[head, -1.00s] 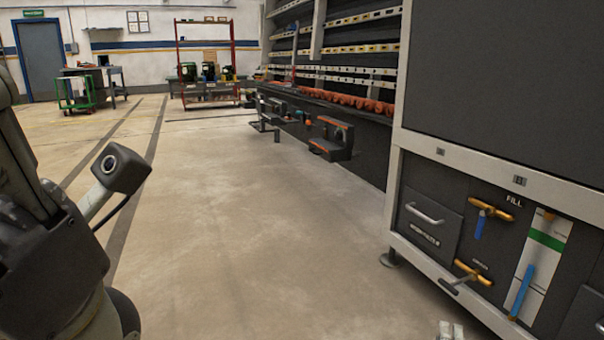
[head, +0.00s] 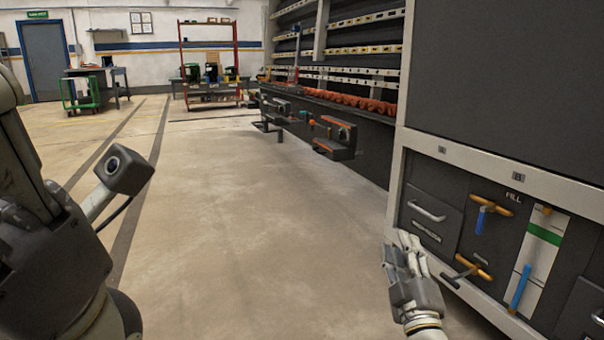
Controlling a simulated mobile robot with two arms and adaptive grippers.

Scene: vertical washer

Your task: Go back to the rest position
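My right gripper (head: 404,248) is in the lower right of the head view, fingers pointing up and away. It is in front of the washer cabinet (head: 397,185), and nothing shows between its fingers. The fingers look close together, but their gap is not clear from this angle. My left arm fills the left edge of the view; its gripper is not in view. The washer's front has an upper orange handle with a blue grip (head: 481,220) and a lower orange handle (head: 472,266), just right of my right gripper.
A drawer with a metal handle (head: 427,211) and a gauge strip with green and blue marks (head: 545,234) are on the cabinet. Open floor (head: 250,220) lies in the middle. A shelving rack (head: 330,75) with a black-orange unit (head: 335,138) stands beyond; a red rack (head: 209,60) is at the back.

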